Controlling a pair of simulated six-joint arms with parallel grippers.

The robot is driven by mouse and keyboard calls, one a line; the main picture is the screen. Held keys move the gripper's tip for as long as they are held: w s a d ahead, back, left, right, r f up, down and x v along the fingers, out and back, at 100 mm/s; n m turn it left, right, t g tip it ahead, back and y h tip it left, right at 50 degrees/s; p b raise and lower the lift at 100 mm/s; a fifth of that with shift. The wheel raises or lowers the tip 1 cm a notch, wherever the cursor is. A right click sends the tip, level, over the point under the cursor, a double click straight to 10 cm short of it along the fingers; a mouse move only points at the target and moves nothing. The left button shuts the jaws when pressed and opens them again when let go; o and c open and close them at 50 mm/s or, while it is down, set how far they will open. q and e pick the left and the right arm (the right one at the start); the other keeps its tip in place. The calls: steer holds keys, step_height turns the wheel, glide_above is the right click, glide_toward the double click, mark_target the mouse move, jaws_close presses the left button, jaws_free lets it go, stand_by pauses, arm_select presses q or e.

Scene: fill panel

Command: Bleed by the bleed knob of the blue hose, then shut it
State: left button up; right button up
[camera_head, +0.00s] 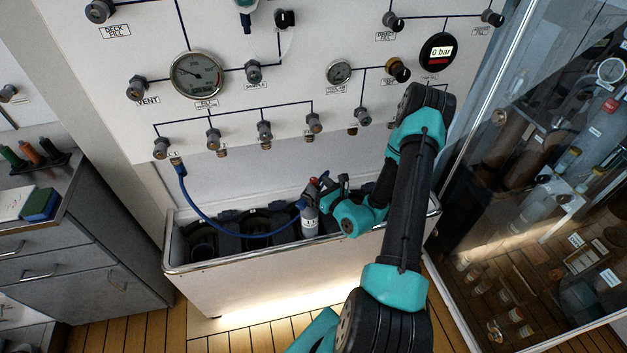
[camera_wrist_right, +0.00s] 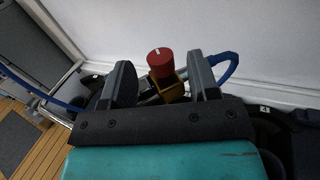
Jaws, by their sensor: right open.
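The blue hose (camera_head: 210,218) hangs from the leftmost lower outlet of the panel and curves down to a grey cylinder (camera_head: 310,222) standing in the trough. A red bleed knob (camera_head: 313,181) sits at the cylinder's top; in the right wrist view the red knob (camera_wrist_right: 160,62) rises above a brass fitting (camera_wrist_right: 164,82). My right gripper (camera_head: 332,190) is open, just right of the cylinder top. In the right wrist view its two fingers stand either side of the knob, with gaps visible. I cannot tell whether it touches the fitting. My left gripper is not in view.
The trough (camera_head: 195,266) has a metal rim and several dark round slots. Above it is the panel with valves, a large gauge (camera_head: 196,75) and a display reading 0 bar (camera_head: 440,52). A glass cabinet (camera_head: 530,200) stands close on the right, grey drawers (camera_head: 80,260) on the left.

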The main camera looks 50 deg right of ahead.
mark_target(313, 179)
steer(key=shift+w+d, duration=0.15)
steer(key=shift+w, duration=0.7)
steer(key=shift+w+d, duration=0.15)
steer(key=shift+w, duration=0.7)
steer(key=c, duration=0.9)
steer(key=shift+c, duration=0.2)
steer(key=shift+n+y, duration=0.4)
steer(key=shift+y, duration=0.3)
steer(key=shift+n+y, duration=0.4)
steer(key=shift+y, duration=0.2)
